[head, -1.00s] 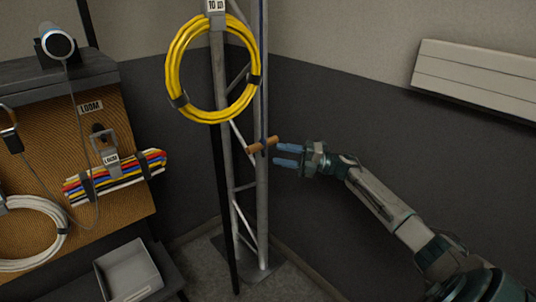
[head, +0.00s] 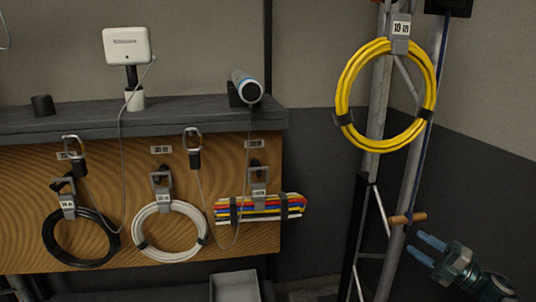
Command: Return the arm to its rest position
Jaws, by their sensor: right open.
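My right gripper (head: 428,250) is at the lower right of the head view. Its two blue fingers are apart and nothing is between them. It points left, just below and right of a wooden toggle (head: 407,218) that hangs on a dark blue cord (head: 433,110) by the truss (head: 378,110). A gap shows between the fingers and the toggle. Only the wrist end of my right arm is in view. My left gripper is not in view.
A yellow cable coil (head: 345,88) hangs high on the truss. On the left, a wooden board (head: 110,160) carries a black coil (head: 50,252), a white coil (head: 140,232) and a multicoloured bundle (head: 262,207). A grey bin (head: 235,288) stands below.

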